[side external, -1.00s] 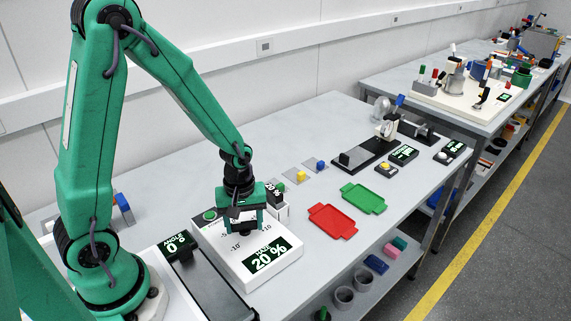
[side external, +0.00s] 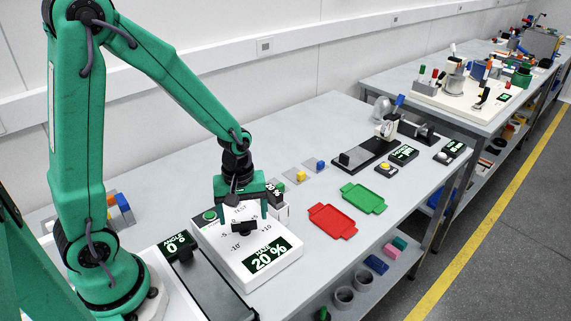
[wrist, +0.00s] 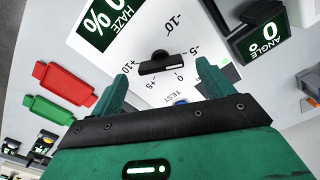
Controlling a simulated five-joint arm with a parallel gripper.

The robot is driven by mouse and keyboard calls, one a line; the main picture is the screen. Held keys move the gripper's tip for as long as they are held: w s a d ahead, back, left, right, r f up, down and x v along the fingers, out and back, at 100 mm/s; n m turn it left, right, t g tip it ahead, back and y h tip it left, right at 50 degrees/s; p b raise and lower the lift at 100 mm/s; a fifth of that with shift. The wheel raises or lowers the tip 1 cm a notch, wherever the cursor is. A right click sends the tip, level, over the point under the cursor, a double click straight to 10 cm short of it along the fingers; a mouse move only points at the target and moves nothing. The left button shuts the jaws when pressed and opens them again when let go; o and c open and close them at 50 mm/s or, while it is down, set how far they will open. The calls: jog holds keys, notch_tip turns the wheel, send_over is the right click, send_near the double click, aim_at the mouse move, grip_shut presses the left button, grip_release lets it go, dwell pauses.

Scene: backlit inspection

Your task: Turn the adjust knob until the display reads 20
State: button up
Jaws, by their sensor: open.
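The adjust knob (side external: 244,227) is a black bar-shaped grip on the white sloped box (side external: 222,256), with a printed scale around it. It also shows in the wrist view (wrist: 163,63), clear of both fingers. The box's display (side external: 266,256) reads "HAZE 20 %" in the side view; the wrist view shows part of this display (wrist: 105,22). My gripper (side external: 243,211) is open and empty. It hangs just above the knob, with a finger to either side and apart from it.
An "ANGLE 0°" display (side external: 175,244) stands beside the box with a long dark fixture (side external: 212,283). A red tray (side external: 332,221) and a green tray (side external: 363,198) lie to the right.

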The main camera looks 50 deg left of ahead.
aim_at(244, 223)
jog(key=shift+r, duration=2.3)
jog(key=shift+r, duration=0.4)
jog(key=s+d+r+m+t, duration=0.1)
jog(key=s+r+m+t, duration=0.4)
jog(key=s+r+m, duration=0.3)
notch_tip(244, 223, up, 7)
jog(key=m, duration=0.4)
jog(key=shift+s+d+t, duration=0.15)
jog(key=shift+s+t, duration=0.15)
jog(key=shift+s, duration=0.05)
